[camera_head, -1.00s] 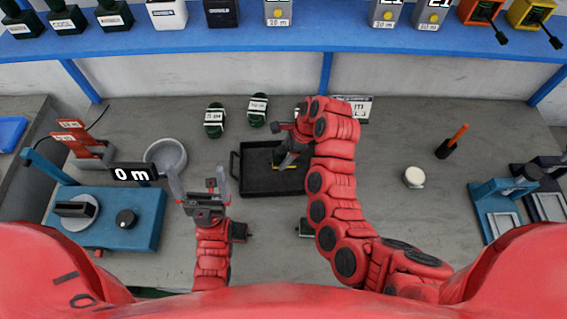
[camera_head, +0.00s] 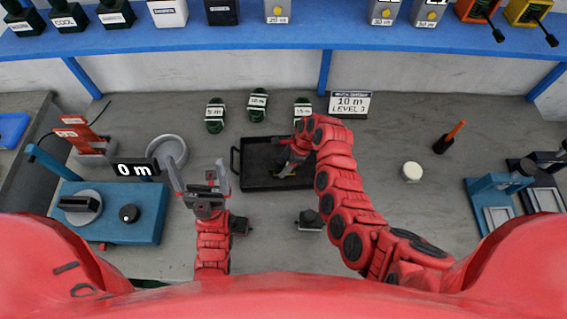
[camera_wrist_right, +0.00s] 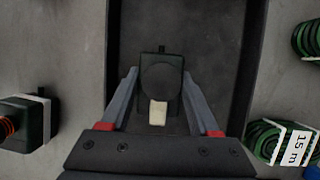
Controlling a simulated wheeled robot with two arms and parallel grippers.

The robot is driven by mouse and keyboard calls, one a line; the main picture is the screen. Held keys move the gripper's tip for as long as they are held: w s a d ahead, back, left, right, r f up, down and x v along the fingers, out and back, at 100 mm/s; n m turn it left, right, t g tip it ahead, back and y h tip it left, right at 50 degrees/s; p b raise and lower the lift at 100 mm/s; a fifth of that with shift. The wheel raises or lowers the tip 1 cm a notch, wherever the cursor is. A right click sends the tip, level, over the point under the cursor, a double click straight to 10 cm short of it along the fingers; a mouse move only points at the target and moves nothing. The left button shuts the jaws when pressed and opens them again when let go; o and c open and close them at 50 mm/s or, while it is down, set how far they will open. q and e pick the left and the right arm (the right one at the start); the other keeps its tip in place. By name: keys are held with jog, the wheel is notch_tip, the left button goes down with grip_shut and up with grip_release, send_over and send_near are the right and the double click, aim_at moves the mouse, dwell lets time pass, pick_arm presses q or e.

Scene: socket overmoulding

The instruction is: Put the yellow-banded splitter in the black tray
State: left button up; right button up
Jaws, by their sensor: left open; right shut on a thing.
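The yellow-banded splitter is the small black block (camera_wrist_right: 160,70) between my right fingers in the right wrist view; a pale band shows at its near end. My right gripper (camera_wrist_right: 158,82) is shut on it, over the floor of the black tray (camera_wrist_right: 116,50). I cannot tell whether the splitter touches the tray floor. In the head view the black tray (camera_head: 237,168) lies mid-table, and my right gripper (camera_head: 287,165) is inside its outline, with the splitter mostly hidden. My left gripper (camera_head: 198,174) is open and empty, left of the tray.
Green cable coils (camera_head: 257,103) stand behind the tray. Another black block with a white band (camera_wrist_right: 40,118) lies left of the tray in the wrist view. A blue machine (camera_head: 145,212) and grey bowl (camera_head: 167,150) are at left. A white puck (camera_head: 411,171) stands right.

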jog(key=shift+f, duration=0.1)
jog(key=o, duration=1.4)
jog(key=shift+o, duration=0.2)
